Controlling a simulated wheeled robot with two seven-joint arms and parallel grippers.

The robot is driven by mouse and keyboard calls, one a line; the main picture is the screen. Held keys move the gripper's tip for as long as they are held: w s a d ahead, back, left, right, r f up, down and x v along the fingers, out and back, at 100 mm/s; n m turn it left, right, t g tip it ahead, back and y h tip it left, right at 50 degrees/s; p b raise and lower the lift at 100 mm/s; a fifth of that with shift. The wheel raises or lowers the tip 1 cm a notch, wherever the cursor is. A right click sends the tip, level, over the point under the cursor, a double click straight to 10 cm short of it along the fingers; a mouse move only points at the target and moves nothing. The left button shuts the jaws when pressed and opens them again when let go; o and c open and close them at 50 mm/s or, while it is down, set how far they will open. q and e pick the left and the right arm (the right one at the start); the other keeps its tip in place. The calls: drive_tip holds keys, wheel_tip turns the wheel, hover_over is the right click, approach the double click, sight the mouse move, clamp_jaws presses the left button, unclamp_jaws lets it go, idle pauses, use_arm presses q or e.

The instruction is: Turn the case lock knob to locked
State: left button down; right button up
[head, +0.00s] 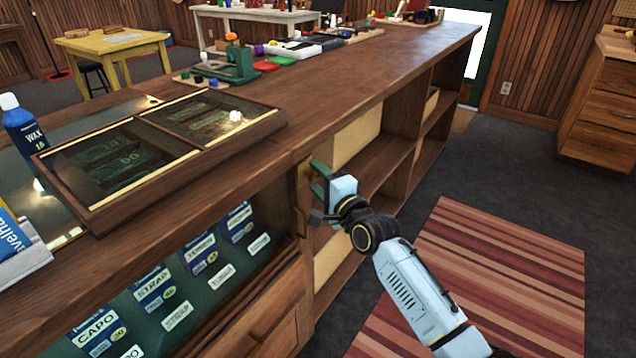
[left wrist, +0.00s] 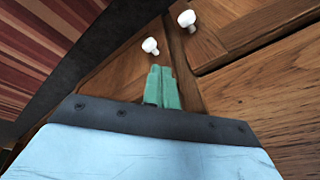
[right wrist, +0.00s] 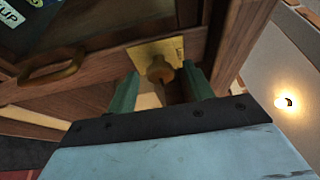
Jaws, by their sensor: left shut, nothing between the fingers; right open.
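The lock knob (right wrist: 160,70) is a brass knob on a square brass plate (right wrist: 172,48), in the right wrist view. The plate's edge also shows in the head view (head: 303,173), on the counter front at the right end of the display case (head: 190,275). My right gripper (head: 318,180) is at the plate. Its green fingers are open, one on each side of the knob (right wrist: 165,88); I cannot tell whether they touch it. My left gripper (left wrist: 161,88) is shut and empty, near a wooden front with white knobs; it is not in the head view.
A glass-topped box (head: 160,150) and a blue wax bottle (head: 22,125) stand on the counter (head: 330,85). Open shelves (head: 385,160) lie right of the plate. A brass pull (right wrist: 50,72) is left of the knob. A striped rug (head: 480,270) covers clear floor.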

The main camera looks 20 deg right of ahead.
use_arm(q)
drive_tip(key=shift+w+d+r, duration=0.1)
drive_tip(key=shift+r, duration=0.05)
use_arm(e)
drive_tip(key=shift+w+a, duration=0.1)
drive_tip(key=shift+w, duration=0.1)
drive_tip(key=c, duration=1)
drive_tip(key=shift+o, duration=0.2)
